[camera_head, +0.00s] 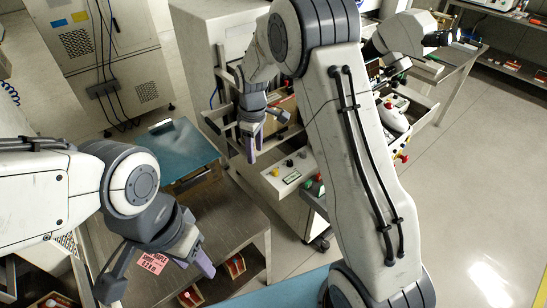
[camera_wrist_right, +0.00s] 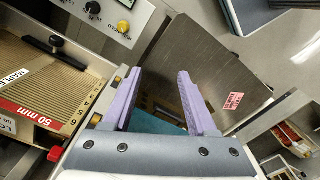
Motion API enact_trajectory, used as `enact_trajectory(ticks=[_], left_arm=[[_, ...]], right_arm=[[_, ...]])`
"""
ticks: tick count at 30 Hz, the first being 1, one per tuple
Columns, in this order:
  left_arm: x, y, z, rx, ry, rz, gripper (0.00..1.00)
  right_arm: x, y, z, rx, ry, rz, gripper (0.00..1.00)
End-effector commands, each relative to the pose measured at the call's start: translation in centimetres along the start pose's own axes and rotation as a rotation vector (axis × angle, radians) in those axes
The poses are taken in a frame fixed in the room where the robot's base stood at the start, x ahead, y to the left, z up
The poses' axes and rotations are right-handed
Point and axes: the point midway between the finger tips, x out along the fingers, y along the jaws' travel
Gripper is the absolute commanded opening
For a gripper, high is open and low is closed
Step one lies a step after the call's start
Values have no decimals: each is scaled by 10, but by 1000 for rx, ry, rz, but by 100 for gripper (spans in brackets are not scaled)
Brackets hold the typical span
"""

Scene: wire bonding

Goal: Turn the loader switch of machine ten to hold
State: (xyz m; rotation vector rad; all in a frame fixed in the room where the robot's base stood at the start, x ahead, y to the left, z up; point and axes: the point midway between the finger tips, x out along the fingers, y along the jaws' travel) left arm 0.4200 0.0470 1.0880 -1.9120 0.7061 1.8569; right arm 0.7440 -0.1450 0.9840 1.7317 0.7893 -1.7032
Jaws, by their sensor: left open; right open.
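A machine's front control panel (camera_head: 290,174) shows below my right gripper in the head view, with small dark knobs (camera_head: 289,163) and a small display. In the right wrist view the panel (camera_wrist_right: 75,22) is at the top left, with a black knob (camera_wrist_right: 92,8) and a yellow button (camera_wrist_right: 124,27). Its lettering is too small to read, so I cannot tell the loader switch, its setting or the machine number. My right gripper (camera_head: 253,148) is open and empty, pointing down near the panel. My left gripper (camera_head: 160,275) is open and empty over the metal bench at lower left.
A metal bench (camera_head: 240,225) with a teal mat (camera_head: 178,150) and a pink label (camera_head: 152,263) stands left of the machine. A ribbed tray (camera_wrist_right: 40,85) marked 50 mm lies beside my right gripper in the wrist view. Floor at the right (camera_head: 470,180) is clear.

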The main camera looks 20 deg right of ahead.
Motion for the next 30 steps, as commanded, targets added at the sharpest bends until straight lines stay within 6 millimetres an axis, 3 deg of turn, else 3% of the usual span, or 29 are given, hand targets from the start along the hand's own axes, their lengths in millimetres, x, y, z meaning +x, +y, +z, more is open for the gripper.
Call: enact_trajectory(ticks=[1, 3, 6, 9, 14, 24, 30], left_arm=[[-8, 1, 0, 0, 0, 0, 50], [-12, 1, -1, 0, 0, 0, 50], [-15, 1, -1, 0, 0, 0, 50], [-16, 1, -1, 0, 0, 0, 50], [-20, 2, -1, 0, 0, 0, 50], [-36, 3, -2, 0, 0, 0, 50], [-40, 3, -2, -1, 0, 0, 50]], right_arm=[[11, 25, 8, -3, -8, -4, 58], [25, 50, 16, -23, -12, -2, 58], [40, 73, 26, -43, -16, 0, 58], [49, 84, 32, -54, -18, 0, 58], [66, 86, 34, -58, -20, -2, 58], [128, 85, 35, -56, -19, -2, 58], [149, 86, 35, -56, -17, 0, 58]])
